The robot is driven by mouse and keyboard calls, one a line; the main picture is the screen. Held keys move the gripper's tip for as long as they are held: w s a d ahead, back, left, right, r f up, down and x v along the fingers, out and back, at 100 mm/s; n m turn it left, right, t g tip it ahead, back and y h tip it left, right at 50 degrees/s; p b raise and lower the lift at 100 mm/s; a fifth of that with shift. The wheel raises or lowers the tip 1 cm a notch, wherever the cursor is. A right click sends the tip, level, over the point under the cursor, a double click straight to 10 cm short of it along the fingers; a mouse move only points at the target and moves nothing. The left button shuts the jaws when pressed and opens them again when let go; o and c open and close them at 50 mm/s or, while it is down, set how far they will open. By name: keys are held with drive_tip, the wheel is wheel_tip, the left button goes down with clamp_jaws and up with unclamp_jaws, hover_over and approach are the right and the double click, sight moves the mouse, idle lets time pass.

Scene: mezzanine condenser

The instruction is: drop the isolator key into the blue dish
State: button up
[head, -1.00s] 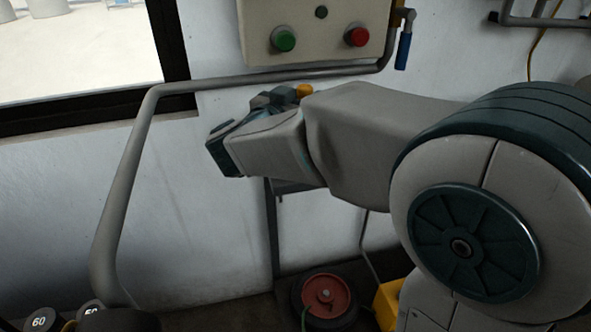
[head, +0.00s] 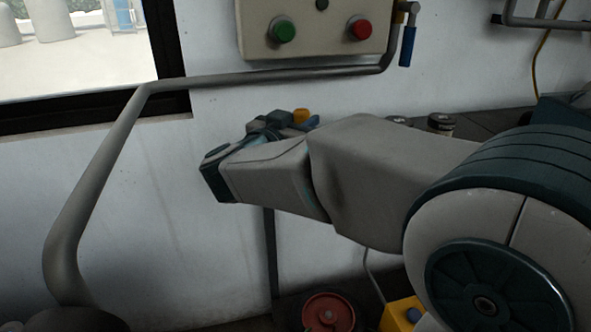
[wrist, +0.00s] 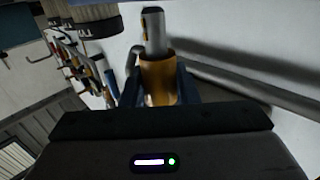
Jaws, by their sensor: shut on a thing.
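The isolator key (wrist: 157,72) shows in the wrist view as an orange-brown barrel with a grey metal shaft. It sits between the two dark fingers of my gripper (wrist: 158,90), which is shut on it. The gripper is in front of the pale wall, below the button box. I cannot make out the blue dish in either view.
A grey pipe rail (head: 250,78) runs along the wall and bends down at left. The button box (head: 318,28) has a green and a red button. A blue-handled lever (head: 407,46) hangs beside it. A red wheel (head: 328,314) and a yellow box (head: 401,314) are low down.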

drive_tip(key=shift+f, duration=0.15)
drive_tip(key=o, duration=1)
drive_tip(key=shift+o, duration=0.2)
drive_tip(key=p+v, duration=0.3)
drive_tip(key=v, duration=1.1)
drive_tip(key=w+r+n+t+y+p, duration=0.1)
drive_tip(key=w+r+n+y+p, duration=0.65)
drive_tip(key=r+y+p, duration=0.45)
drive_tip(key=s+d+f+g+h+p, duration=0.1)
drive_tip(key=s+d+f+g+p, duration=0.2)
drive_tip(key=s+d, duration=0.6)
drive_tip(key=s+d+f+g+h+p, duration=0.1)
drive_tip(key=s+d+f+g+p, duration=0.2)
drive_tip(key=s+d+g+p, duration=0.5)
drive_tip(key=shift+s+d+m+g, duration=0.45)
drive_tip(key=shift+s+d+g, duration=0.3)
drive_tip(key=shift+s+g, duration=0.45)
